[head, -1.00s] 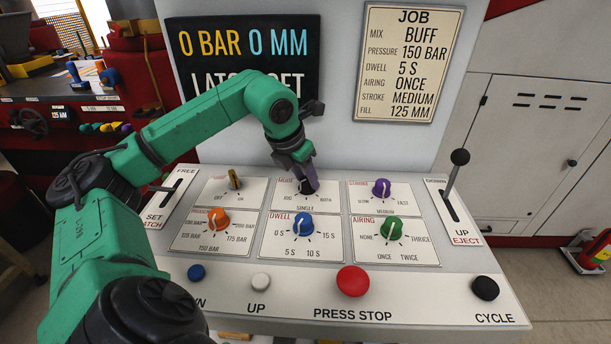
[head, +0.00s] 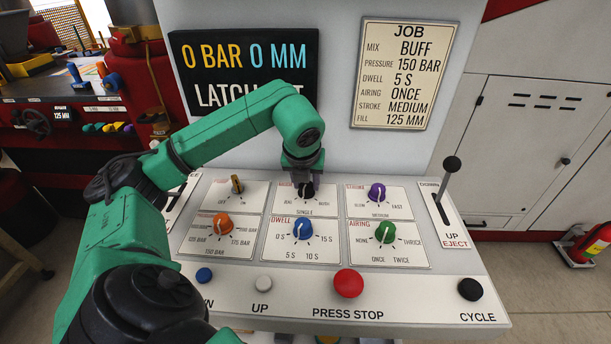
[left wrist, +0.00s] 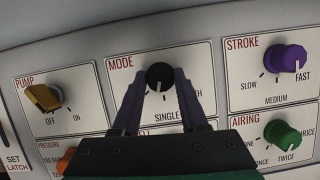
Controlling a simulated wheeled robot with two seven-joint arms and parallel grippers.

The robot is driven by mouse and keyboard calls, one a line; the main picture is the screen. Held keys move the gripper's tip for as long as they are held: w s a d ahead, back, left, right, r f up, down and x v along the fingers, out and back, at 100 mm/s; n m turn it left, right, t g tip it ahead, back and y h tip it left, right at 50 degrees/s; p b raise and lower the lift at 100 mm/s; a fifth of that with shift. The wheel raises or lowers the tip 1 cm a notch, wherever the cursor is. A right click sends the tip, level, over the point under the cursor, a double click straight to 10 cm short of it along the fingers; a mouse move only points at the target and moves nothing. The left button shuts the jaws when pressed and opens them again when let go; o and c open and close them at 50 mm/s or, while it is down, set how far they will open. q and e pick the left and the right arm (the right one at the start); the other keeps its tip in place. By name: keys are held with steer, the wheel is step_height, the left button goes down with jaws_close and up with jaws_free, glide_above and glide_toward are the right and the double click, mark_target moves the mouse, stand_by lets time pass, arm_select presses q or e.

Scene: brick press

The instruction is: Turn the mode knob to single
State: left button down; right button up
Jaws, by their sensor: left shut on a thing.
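The black mode knob (head: 306,190) sits in the top middle panel of the console. It also shows in the left wrist view (left wrist: 160,76), where its white mark points down, toward the word SINGLE. My left gripper (head: 304,181) comes down on the knob from above in the head view. Its two dark fingers lie on either side of the knob in the left wrist view (left wrist: 158,84), and it is shut on it. The fingers hide part of the mode labels. My right gripper is not in view.
Close by are the yellow pump knob (head: 237,184), purple stroke knob (head: 377,192) and blue dwell knob (head: 303,229). A red press stop button (head: 348,283) is at the front. A black-knobbed lever (head: 452,165) stands at the right. The display (head: 245,68) is behind.

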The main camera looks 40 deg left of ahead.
arm_select(q)
steer(key=n+y, duration=0.1)
steer(key=n, duration=0.1)
steer(key=shift+w+r+n+p, duration=0.1)
steer(key=shift+r+n+p, duration=0.05)
steer(key=shift+n+p, duration=0.2)
steer(key=shift+n+g, duration=0.25)
steer(key=shift+g, duration=0.05)
steer(key=shift+c, duration=2.2)
jaws_free()
steer(key=shift+d, duration=0.1)
